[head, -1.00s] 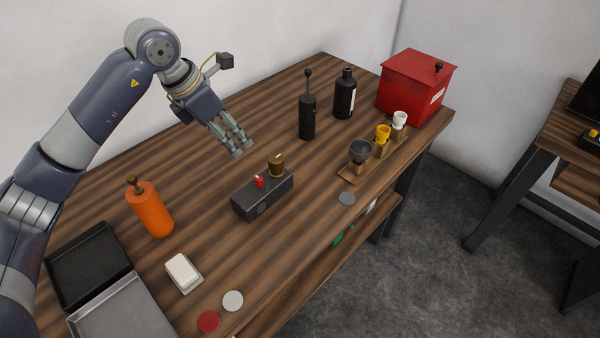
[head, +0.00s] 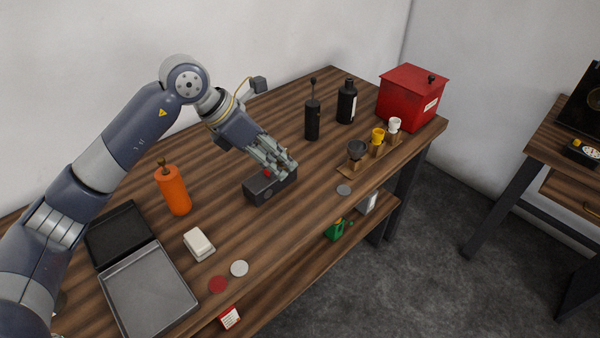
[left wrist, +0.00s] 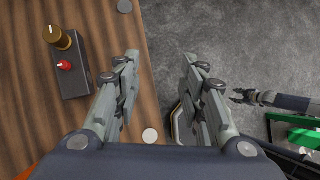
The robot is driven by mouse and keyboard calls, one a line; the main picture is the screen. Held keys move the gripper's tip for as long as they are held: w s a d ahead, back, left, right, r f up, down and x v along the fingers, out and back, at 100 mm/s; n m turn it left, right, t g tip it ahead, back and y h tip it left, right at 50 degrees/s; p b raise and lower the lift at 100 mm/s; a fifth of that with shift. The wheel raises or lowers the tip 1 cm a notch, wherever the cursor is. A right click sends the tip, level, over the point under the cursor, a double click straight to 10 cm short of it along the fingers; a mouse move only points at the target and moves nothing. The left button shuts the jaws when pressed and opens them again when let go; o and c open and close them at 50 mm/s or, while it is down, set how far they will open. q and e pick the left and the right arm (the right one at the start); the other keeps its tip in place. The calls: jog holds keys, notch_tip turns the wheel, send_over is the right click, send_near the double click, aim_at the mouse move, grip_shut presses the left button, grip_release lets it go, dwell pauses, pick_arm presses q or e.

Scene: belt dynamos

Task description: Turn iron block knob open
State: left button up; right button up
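The iron block (head: 262,190) is a dark box on the wooden table. In the left wrist view, the block (left wrist: 75,82) has a brass knob (left wrist: 60,38) with a pale line on top and a smaller red knob (left wrist: 64,65) with a white mark. In the head view, the red knob (head: 267,173) shows beside my fingers, which hide the brass knob. My left gripper (head: 287,172) appears over the block there. In the wrist view, the left gripper (left wrist: 160,65) is open and empty, with the block outside its fingers, to the left. My right gripper (left wrist: 242,96) shows small, fingers apart.
An orange bottle (head: 173,190), a white block on a dish (head: 198,243) and trays (head: 147,290) stand left and front. Black bottles (head: 346,102), small cups (head: 377,136) and a red box (head: 411,97) stand right and back. The table's front edge is near the block.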

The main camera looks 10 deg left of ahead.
pick_arm(q)
jog(key=shift+s+d+r+h, duration=0.1)
jog(key=shift+s+d+h, duration=0.25)
jog(key=shift+d, duration=0.45)
jog(key=shift+s+d+r+h, duration=0.1)
jog(key=shift+s+d+h, duration=0.3)
jog(key=shift+d, duration=0.45)
jog(key=shift+s+d+r+h, duration=0.1)
jog(key=shift+s+d+h, duration=0.1)
jog(key=shift+d+h, duration=0.45)
pick_arm(e)
jog(key=shift+s+d, duration=0.1)
jog(key=shift+s, duration=0.25)
pick_arm(q)
jog(key=shift+d+y, duration=0.15)
jog(key=shift+y, duration=0.15)
